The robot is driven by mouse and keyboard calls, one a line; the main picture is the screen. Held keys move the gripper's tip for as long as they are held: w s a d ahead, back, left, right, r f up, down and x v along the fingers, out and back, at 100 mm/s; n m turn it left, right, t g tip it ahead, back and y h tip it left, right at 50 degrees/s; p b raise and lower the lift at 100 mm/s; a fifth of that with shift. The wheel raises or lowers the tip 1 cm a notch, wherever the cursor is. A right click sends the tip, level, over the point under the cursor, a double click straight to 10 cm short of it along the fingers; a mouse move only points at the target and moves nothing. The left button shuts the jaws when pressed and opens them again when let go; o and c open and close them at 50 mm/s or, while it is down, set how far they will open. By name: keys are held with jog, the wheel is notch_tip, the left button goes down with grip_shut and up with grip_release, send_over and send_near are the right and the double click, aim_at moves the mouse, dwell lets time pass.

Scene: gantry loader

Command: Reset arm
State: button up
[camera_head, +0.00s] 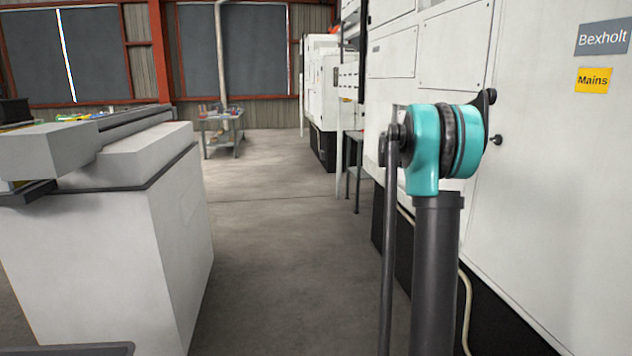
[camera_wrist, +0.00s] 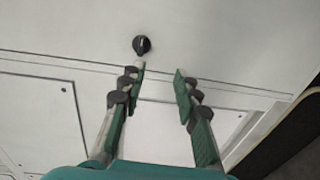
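My gripper (camera_wrist: 160,78) shows in the wrist view with its two green-padded fingers apart and nothing between them. It faces the white panels of a cabinet (camera_wrist: 60,45). A black round knob (camera_wrist: 142,45) on that cabinet appears just beyond the left fingertip; I cannot tell whether they touch. In the head view my arm's teal joint and dark links stand at the right, in front of the white cabinet (camera_head: 550,200). My gripper is not seen in that view.
A white block-shaped machine (camera_head: 110,240) stands close at the left. The grey floor aisle (camera_head: 290,240) between it and the cabinet is clear. A small table (camera_head: 222,125) with items stands at the back, and a narrow dark stand (camera_head: 355,165) is beside the cabinet.

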jog(key=s+a+f+t+y, duration=0.1)
jog(key=s+a+f+y, duration=0.7)
jog(key=s+a+f, duration=1)
jog(key=s+a+f+m+t+y, duration=0.1)
jog(key=s+a+f+y, duration=0.8)
jog(key=s+a+f, duration=1)
notch_tip(320, 180, down, 3)
jog(key=shift+s+r+t, duration=0.2)
jog(key=shift+s+t, duration=0.2)
jog(key=shift+s, duration=0.15)
